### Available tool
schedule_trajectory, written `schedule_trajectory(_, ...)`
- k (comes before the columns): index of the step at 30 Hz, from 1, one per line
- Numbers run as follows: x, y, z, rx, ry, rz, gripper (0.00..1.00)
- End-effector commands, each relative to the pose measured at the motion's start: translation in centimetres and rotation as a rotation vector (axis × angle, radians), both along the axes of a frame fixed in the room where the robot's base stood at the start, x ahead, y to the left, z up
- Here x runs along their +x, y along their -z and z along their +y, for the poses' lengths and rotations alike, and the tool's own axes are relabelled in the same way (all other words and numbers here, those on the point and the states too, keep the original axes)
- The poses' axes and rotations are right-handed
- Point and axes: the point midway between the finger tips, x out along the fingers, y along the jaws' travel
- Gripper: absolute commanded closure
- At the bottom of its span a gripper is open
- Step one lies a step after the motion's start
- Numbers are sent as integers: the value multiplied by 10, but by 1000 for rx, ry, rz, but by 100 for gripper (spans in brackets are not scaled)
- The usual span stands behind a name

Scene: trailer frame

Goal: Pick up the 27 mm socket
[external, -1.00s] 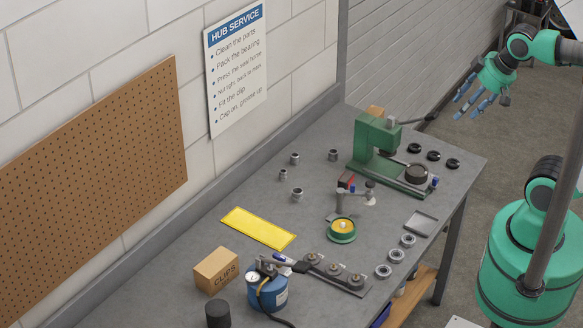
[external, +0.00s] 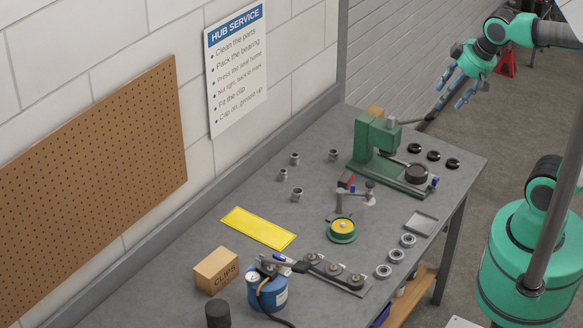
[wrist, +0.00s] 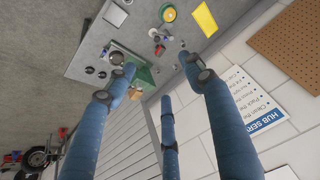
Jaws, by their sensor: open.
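Several small grey metal sockets stand apart on the bench in the external view: a back one (external: 295,158), a small one (external: 283,175), a front one (external: 297,194) and a right one (external: 333,155). No size marks are readable, so I cannot tell which is 27 mm. My gripper (external: 453,100) has blue fingers spread open and empty. It is in the air beyond the bench's right end, well away from the sockets. In the wrist view my gripper (wrist: 160,75) shows three spread fingers, with the bench far off at the top.
A green press (external: 372,140) stands between my gripper and the sockets, with black rings (external: 433,155) beside it. A yellow mat (external: 258,228), clips box (external: 216,270), blue canister (external: 268,290) and green-rimmed dish (external: 341,231) are nearer. Bench around the sockets is clear.

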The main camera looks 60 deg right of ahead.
Motion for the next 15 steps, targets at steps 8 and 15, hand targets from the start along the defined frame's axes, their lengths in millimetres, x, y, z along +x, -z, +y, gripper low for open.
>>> schedule_trajectory(8, 64, -2, 1, 29, 65, 52, 47)
schedule_trajectory(15, 120, 5, 3, 53, 122, 94, 47)
